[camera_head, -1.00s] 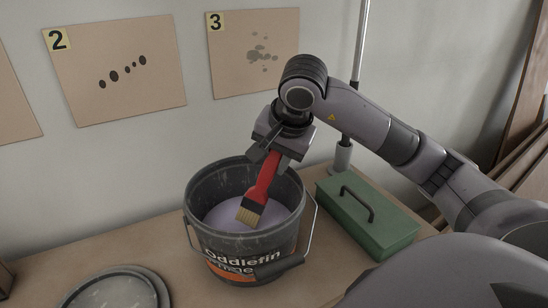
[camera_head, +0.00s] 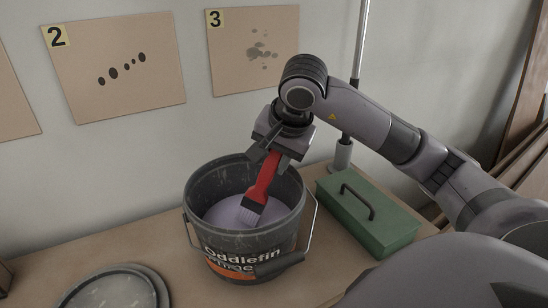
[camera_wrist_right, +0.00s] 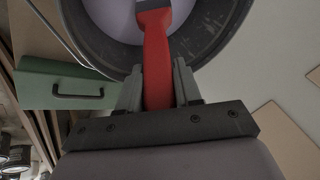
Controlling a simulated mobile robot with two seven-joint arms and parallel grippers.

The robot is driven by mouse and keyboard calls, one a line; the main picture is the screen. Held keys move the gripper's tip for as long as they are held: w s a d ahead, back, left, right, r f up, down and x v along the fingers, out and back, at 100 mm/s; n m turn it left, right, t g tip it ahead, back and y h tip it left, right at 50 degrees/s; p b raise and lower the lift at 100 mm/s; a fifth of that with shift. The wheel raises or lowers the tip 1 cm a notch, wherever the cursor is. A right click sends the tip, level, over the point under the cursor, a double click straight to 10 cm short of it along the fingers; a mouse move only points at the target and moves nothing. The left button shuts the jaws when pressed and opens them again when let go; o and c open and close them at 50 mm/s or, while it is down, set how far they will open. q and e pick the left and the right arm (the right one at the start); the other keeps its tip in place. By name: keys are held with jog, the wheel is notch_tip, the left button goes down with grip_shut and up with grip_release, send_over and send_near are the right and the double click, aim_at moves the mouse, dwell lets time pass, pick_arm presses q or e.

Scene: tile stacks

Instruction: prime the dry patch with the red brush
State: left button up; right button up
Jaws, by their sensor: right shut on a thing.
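My right gripper (camera_head: 272,150) is shut on the handle of the red brush (camera_head: 264,178), which hangs tilted with its bristles down inside the dark bucket (camera_head: 292,228). The bristles look pale lilac, like the paint (camera_head: 222,212) in the bucket, and their tips are at or just in its surface. In the right wrist view the red handle (camera_wrist_right: 156,55) sits between both fingers. A board marked 2 (camera_head: 150,98) and a board marked 3 (camera_head: 235,72) carry dark spots on the wall. I cannot tell which area is the dry patch. My left gripper is not in view.
A green box (camera_head: 385,228) with a handle stands right of the bucket, near a thin upright pole (camera_head: 358,75). A round lid (camera_head: 112,292) lies at the front left. Part of another board (camera_head: 12,105) shows at the left edge.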

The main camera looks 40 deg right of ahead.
jog(key=shift+f, duration=0.1)
dwell(0.5)
notch_tip(320, 180, up, 7)
jog(key=p, duration=0.5)
jog(key=shift+p, duration=0.4)
dwell(0.6)
